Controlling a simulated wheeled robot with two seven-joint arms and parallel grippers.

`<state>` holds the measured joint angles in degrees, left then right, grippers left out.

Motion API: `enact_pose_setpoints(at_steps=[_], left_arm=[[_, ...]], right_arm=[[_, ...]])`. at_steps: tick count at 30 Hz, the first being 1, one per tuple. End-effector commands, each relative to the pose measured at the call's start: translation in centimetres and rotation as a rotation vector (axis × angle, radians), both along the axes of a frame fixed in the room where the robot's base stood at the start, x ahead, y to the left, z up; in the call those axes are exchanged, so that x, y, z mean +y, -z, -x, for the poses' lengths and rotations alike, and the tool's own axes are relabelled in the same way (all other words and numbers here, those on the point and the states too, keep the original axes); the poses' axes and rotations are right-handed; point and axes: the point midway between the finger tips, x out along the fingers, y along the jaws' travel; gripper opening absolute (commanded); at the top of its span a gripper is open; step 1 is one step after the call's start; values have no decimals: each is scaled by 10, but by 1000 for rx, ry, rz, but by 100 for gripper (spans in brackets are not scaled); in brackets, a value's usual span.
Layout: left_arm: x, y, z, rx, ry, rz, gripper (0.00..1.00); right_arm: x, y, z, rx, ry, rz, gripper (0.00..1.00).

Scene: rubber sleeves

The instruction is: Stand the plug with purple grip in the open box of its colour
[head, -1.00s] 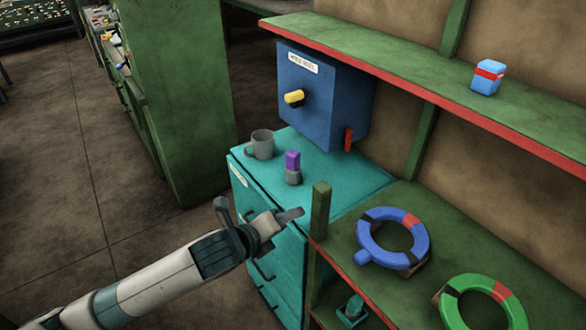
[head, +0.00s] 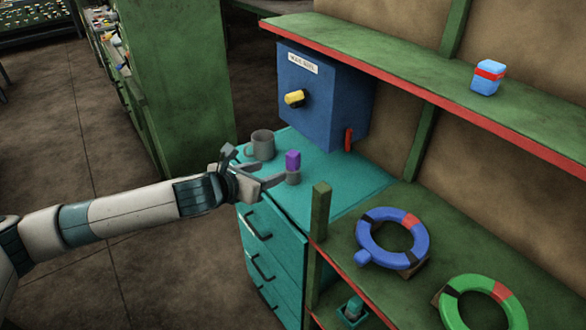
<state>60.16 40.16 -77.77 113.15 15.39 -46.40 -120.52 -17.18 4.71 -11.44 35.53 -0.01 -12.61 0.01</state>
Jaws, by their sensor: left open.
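The plug with purple grip (head: 293,160) stands upright on the teal cabinet top, with a grey lower part. My left gripper (head: 270,174) is open and at the cabinet's front-left edge. Its fingers point right towards the plug, and one fingertip overlaps the plug's grey base in the picture. I cannot tell whether it touches. Nothing shows between the fingers. I see no purple open box in this view. My right gripper is not in view.
A grey mug (head: 263,143) stands left of the plug, behind my gripper. A blue wall box (head: 325,95) with a yellow knob rises behind. A green post (head: 320,210) and shelf with a blue ring (head: 365,240) lie right. The cabinet top right of the plug is clear.

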Motion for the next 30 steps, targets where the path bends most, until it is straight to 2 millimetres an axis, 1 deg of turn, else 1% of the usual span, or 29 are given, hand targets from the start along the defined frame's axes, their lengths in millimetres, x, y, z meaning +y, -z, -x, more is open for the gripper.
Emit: enact_pose_setpoints(at_steps=[4,8,24,30], left_arm=[[-2,2,-4,0,0,1,51],[-9,6,-13,2,-2,1,51],[-47,41,-74,3,-2,3,51],[-56,50,-89,1,-1,2,51]], right_arm=[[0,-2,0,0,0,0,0],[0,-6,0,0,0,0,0],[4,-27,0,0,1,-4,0],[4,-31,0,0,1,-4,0]])
